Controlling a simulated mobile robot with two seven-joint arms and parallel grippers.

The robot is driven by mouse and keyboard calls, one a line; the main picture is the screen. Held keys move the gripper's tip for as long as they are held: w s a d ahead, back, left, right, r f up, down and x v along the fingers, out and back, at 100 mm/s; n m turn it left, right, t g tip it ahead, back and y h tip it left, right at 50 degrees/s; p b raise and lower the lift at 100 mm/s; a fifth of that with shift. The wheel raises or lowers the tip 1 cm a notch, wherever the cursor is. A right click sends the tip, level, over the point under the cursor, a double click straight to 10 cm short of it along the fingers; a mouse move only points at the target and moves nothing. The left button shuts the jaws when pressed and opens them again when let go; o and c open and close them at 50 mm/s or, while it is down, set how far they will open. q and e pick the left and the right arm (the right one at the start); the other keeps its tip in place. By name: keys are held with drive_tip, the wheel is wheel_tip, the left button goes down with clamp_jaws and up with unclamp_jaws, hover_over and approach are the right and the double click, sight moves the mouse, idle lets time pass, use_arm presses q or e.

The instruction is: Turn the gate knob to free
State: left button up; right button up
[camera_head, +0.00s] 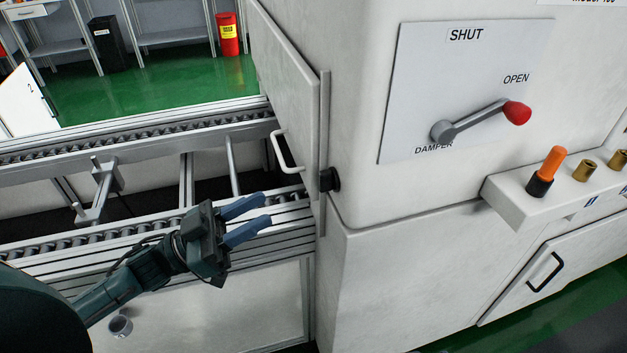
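A small round grey knob-like part (120,326) sits on the pale panel below the conveyor, at the lower left. A black knob-like part (330,180) sticks out at the machine's corner, beside the door edge. No label reading "free" shows, so I cannot tell which of these, if either, is the gate knob. My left gripper (265,210) is open and empty, with its two blue fingers apart. It appears over the conveyor's near rail, left of the black part and up and right of the grey part. My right gripper is not in view.
A damper lever (478,122) with a red end points toward OPEN on the machine's plate. A grey door (292,100) with a white handle (285,153) stands by the roller conveyor (130,136). A shelf (535,205) at right bears an orange-handled part (551,168).

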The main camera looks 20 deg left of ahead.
sight(319, 179)
use_arm(q)
drive_tip(key=p+x, duration=0.1)
drive_tip(key=x, duration=0.9)
drive_tip(key=shift+w+d, duration=0.1)
clamp_jaws()
